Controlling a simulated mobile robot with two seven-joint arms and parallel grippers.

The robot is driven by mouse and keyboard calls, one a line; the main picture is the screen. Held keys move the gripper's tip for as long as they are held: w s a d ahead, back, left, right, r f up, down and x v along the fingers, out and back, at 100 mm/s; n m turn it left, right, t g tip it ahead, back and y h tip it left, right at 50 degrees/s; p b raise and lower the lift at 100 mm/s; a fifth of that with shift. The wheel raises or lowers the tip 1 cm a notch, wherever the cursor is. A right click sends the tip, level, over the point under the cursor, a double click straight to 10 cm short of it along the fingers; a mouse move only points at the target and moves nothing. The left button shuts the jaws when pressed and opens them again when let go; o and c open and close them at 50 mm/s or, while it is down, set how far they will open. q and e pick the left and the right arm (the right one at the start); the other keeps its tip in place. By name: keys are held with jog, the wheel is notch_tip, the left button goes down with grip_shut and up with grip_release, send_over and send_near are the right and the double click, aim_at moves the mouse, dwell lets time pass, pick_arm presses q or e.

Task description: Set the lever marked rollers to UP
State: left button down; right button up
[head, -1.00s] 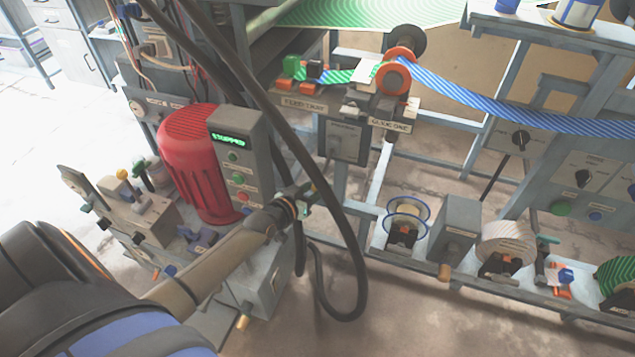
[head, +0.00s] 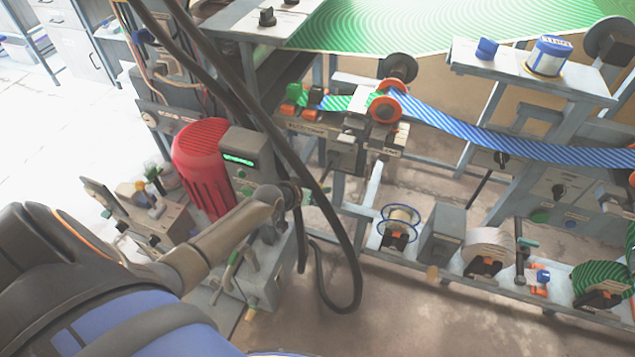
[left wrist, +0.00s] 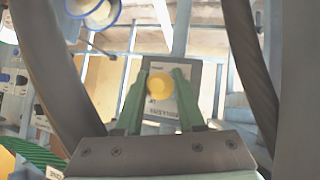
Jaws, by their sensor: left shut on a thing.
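The lever's round yellow knob (left wrist: 155,82) is between the two green fingers of my left gripper (left wrist: 157,88) in the left wrist view. The gripper is shut on it. Behind the knob is a grey panel (left wrist: 186,104) with dark lettering, partly hidden by the fingers and hard to read. In the head view my left gripper (head: 306,194) is at the end of my arm, by the dark hoses and below the grey box (head: 343,155) under the ribbon rollers. The knob cannot be made out there. My right gripper is not in view.
Thick dark hoses (head: 345,235) hang close to my left gripper and also flank it in the wrist view. A red motor (head: 203,170) and a control box (head: 246,165) with a green display stand beside my forearm. Spools (head: 398,226) sit on the low rail to the right.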

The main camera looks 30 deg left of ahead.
aim_at(320, 183)
pick_arm(q)
jog(key=shift+w+r+g+p, duration=0.25)
jog(key=shift+r+g+p, duration=0.45)
jog(key=shift+r+p, duration=0.7)
jog(key=shift+w+a+r+p, duration=0.1)
jog(key=shift+w+r+p, duration=0.2)
jog(key=shift+r, duration=0.1)
jog(key=shift+w+a+r+p, duration=0.1)
jog(key=shift+w+r+p, duration=0.05)
jog(key=shift+r+p, duration=0.2)
jog(key=shift+w+r, duration=0.3)
jog(key=shift+r, duration=0.15)
jog(key=c, duration=0.9)
grip_release()
jog(key=o, duration=0.4)
jog(key=shift+f, duration=0.1)
jog(key=shift+s+f, duration=0.1)
jog(key=shift+s, duration=0.05)
